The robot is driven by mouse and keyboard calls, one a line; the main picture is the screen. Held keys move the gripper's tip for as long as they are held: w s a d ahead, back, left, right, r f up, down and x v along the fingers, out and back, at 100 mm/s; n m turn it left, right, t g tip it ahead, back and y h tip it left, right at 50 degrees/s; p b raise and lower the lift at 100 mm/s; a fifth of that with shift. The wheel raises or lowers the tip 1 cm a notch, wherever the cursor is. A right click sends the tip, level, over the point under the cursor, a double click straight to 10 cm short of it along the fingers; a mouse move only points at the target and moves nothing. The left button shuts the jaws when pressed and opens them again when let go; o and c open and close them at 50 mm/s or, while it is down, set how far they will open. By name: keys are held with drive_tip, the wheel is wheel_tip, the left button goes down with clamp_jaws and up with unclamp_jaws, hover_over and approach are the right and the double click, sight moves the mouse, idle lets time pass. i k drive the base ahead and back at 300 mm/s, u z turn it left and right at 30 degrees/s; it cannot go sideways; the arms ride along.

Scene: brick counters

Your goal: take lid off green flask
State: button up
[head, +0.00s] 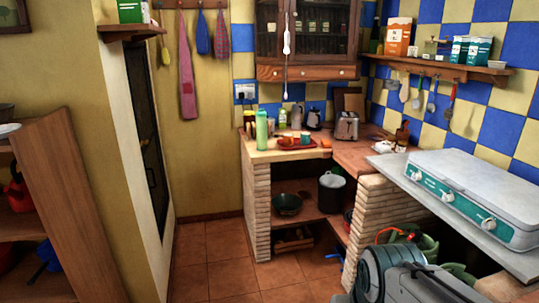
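The green flask (262,132) stands upright at the front left edge of the far wooden counter. It is tall and light green. Part of my own arm shows at the lower right, far from the flask. My gripper's fingers do not show.
A red tray (287,147) with cups lies right of the flask. A toaster (346,126) and kettle (313,118) stand behind. A grey stove (440,205) fills the right counter. Tiled floor (215,262) is clear before the brick counter; a wooden shelf (62,220) stands left.

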sight(261, 113)
drive_tip(key=u, duration=0.1)
drive_tip(key=i, duration=3.15)
drive_tip(key=u, duration=0.25)
